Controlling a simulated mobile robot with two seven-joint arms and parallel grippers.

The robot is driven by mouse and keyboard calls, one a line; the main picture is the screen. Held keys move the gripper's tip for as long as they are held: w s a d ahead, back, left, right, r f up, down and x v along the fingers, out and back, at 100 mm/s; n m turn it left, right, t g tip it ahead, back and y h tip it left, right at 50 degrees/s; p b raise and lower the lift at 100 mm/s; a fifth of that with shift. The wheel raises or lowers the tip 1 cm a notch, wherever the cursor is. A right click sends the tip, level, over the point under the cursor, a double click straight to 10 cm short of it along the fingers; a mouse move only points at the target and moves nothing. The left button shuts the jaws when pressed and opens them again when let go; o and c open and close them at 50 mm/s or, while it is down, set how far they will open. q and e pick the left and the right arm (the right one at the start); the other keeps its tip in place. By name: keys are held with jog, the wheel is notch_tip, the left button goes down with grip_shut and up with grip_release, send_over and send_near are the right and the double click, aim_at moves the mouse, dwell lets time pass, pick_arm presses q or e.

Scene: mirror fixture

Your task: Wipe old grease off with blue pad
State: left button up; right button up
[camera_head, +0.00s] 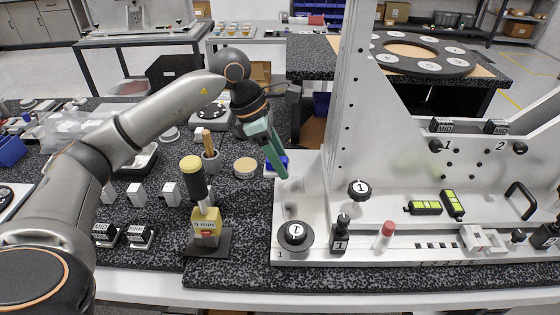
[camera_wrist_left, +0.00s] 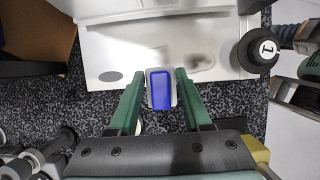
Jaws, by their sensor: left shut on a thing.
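My left gripper (camera_head: 279,160) reaches over the left edge of the white fixture. Its green fingers are shut on the blue pad (camera_head: 283,170). In the left wrist view the blue pad (camera_wrist_left: 160,90) sits between both fingertips, with a pale rim around it. The fixture plate (camera_wrist_left: 130,50) lies just beyond the pad, and I cannot tell if they touch. A brownish ring-like smudge (camera_wrist_left: 202,62) marks the plate, right of the pad. A grey oval mark (camera_wrist_left: 110,76) lies to the left. A faint greenish smear (camera_head: 430,166) shows on the upright panel. My right gripper is not identifiable.
A round knob marked 1 (camera_head: 296,232) and a black plunger (camera_head: 341,234) stand at the fixture's front left. A yellow-topped tool (camera_head: 194,180) stands upright left of the fixture. A tan round tin (camera_head: 245,168) is near the gripper. The fixture's tall upright (camera_head: 350,90) rises to the right.

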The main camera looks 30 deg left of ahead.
pick_arm(q)
jog(key=shift+r, duration=0.55)
pick_arm(e)
jog(key=shift+r, duration=0.4)
pick_arm(q)
jog(key=shift+r+p, duration=1.3)
jog(key=shift+r, duration=0.3)
jog(key=shift+f, duration=0.1)
pick_arm(e)
notch_tip(320, 180, up, 2)
jog(key=shift+r, duration=0.15)
